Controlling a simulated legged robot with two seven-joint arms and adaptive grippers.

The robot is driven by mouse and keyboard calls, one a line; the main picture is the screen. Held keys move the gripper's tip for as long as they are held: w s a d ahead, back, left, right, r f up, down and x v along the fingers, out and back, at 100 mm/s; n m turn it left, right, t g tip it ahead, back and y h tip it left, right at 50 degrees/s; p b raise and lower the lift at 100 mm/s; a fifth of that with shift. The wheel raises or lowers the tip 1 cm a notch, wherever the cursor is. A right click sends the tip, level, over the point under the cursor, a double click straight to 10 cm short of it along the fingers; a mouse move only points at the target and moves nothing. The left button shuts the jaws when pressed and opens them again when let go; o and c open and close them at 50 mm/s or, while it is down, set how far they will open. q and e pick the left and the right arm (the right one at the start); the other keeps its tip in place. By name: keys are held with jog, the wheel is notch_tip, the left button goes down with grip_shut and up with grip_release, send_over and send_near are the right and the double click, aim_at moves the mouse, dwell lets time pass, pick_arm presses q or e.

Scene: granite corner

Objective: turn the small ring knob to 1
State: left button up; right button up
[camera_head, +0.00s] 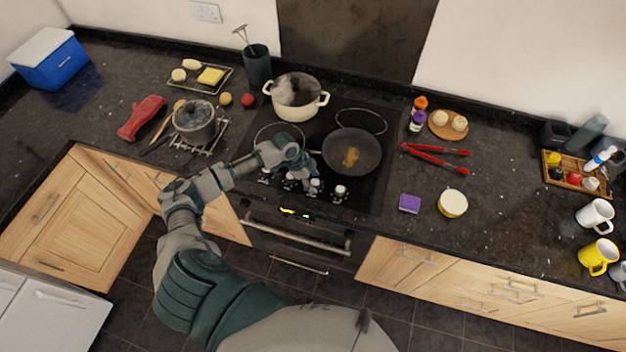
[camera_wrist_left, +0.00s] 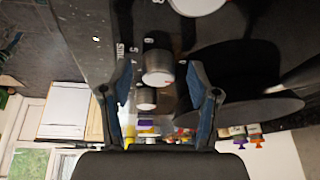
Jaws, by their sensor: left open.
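A row of several pale, round knobs runs along the front of the black hob (camera_head: 366,196). One knob (camera_head: 340,192) stands clear at the right end; others are partly behind my left gripper (camera_head: 303,176). The gripper is over the row, open. In the left wrist view its fingers (camera_wrist_left: 159,82) spread on either side of a silver knob (camera_wrist_left: 157,68), with a smaller-looking knob (camera_wrist_left: 147,97) behind it. White marks show on the black panel, too small to read surely. I cannot tell which knob is the small ring's, its setting, or whether a finger touches one.
A frying pan (camera_head: 352,152) with food sits on the hob just right of the gripper. A cream pot (camera_head: 296,98) stands behind it. A grey saucepan (camera_head: 195,122) is left on a rack. The oven handle (camera_head: 298,236) runs below. A purple sponge (camera_head: 410,203) lies right.

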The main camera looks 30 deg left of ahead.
pick_arm(q)
jog(key=shift+d+f, duration=0.1)
jog(key=shift+f, duration=0.1)
jog(key=shift+c, duration=0.5)
jog(key=c, duration=1.1)
jog(key=shift+o, duration=0.2)
jog(key=m+b, duration=0.1)
jog(key=m, duration=0.1)
jog(key=m+g, duration=0.1)
jog(key=shift+w+m+b, duration=0.2)
jog(key=shift+m+b, duration=0.15)
jog(key=shift+m, duration=0.05)
jog(key=shift+r+m+g+h+b, duration=0.15)
jog(key=shift+m+g+b, duration=0.3)
jog(key=shift+m, duration=0.5)
jog(key=shift+f+m+g+h+b, duration=0.15)
jog(key=shift+m+g+b, duration=0.25)
jog(key=shift+m, duration=0.55)
jog(key=shift+r, duration=0.15)
